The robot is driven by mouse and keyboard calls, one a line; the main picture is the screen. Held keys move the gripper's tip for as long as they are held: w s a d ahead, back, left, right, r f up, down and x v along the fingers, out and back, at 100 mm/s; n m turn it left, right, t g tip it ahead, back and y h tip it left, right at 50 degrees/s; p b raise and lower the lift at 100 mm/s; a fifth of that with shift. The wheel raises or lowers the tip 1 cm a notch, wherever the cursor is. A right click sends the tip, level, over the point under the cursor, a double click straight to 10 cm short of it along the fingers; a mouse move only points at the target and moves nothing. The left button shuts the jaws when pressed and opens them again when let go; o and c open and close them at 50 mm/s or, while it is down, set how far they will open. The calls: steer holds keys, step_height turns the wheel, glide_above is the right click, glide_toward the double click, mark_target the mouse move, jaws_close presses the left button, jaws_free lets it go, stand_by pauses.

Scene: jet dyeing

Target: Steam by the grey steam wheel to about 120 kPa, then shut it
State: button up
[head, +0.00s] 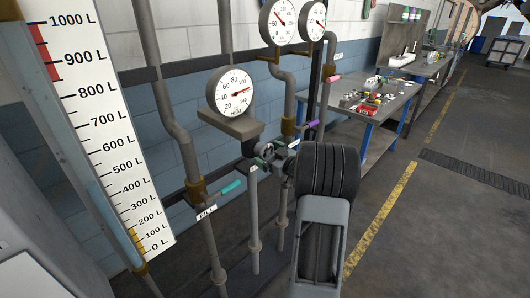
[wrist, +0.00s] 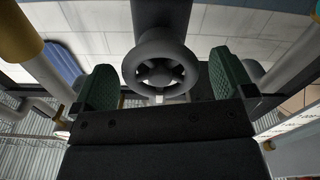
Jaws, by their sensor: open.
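The grey steam wheel (head: 267,149) is small and sits below a round white gauge in the head view. In the wrist view the wheel (wrist: 160,62) shows as a dark grey ring with spokes, between the two green-padded fingers of my gripper (wrist: 165,85). The fingers stand apart on either side of the wheel, with gaps visible to both. In the head view my gripper (head: 270,158) is at the wheel, partly hidden by my dark arm. The near gauge (head: 232,92) has a red needle pointing right, near the 100 mark; its exact reading is too small to tell.
Two more gauges (head: 279,22) (head: 312,21) stand behind on pipes. A teal-handled valve (head: 231,187) is on the pipe left of the wheel. A litre scale (head: 105,120) stands at the left. A workbench (head: 372,98) with small items is behind right.

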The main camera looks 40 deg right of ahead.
steer(key=shift+w+a, duration=0.15)
steer(key=shift+w, duration=0.75)
steer(key=shift+c, duration=0.2)
steer(key=c, duration=0.8)
steer(key=shift+c, duration=0.2)
